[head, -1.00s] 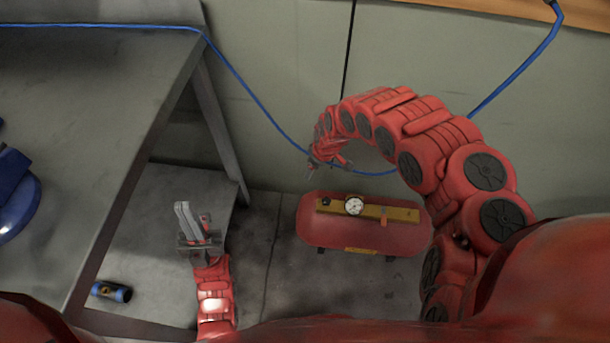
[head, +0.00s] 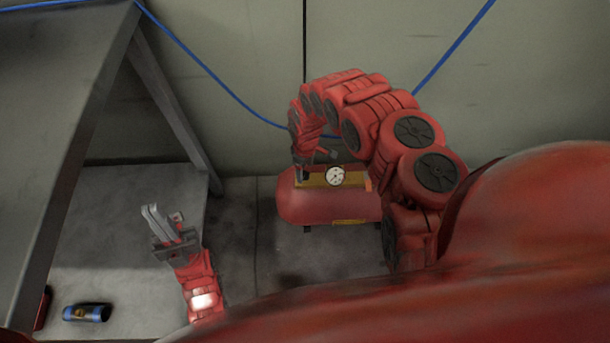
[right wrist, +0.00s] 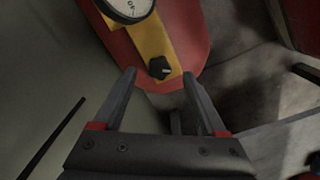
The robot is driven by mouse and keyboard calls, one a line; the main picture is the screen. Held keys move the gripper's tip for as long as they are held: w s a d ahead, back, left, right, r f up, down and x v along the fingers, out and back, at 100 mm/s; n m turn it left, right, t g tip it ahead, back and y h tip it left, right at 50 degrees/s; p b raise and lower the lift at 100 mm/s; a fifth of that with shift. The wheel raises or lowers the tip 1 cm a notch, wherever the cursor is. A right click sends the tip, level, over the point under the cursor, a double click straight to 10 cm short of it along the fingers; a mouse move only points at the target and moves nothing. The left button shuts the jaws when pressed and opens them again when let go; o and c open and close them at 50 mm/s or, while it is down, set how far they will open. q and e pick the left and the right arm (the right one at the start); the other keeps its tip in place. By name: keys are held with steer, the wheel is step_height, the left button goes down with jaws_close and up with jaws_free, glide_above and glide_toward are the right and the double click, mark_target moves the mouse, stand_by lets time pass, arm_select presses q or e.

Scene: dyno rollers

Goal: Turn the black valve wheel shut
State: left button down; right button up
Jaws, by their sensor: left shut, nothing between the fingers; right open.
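The black valve wheel (right wrist: 160,68) is a small dark knob on the yellow panel (right wrist: 153,38) of a red tank (right wrist: 185,35). In the right wrist view it appears between the two fingertips of my right gripper (right wrist: 159,75), which is open. I see no finger touching it, and the remaining distance is hard to judge. In the head view my right gripper (head: 304,172) hangs over the left end of the panel and I cannot make out the wheel there. My left gripper (head: 151,212) is shut and empty, away to the left of the tank.
A white dial gauge (head: 335,176) sits on the panel right of my right gripper. A grey table (head: 60,90) stands on the left, with its leg near the tank. A blue can (head: 87,313) lies at lower left. A blue hose (head: 208,70) hangs along the wall.

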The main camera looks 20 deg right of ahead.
steer(key=shift+f, duration=1.2)
jaws_close()
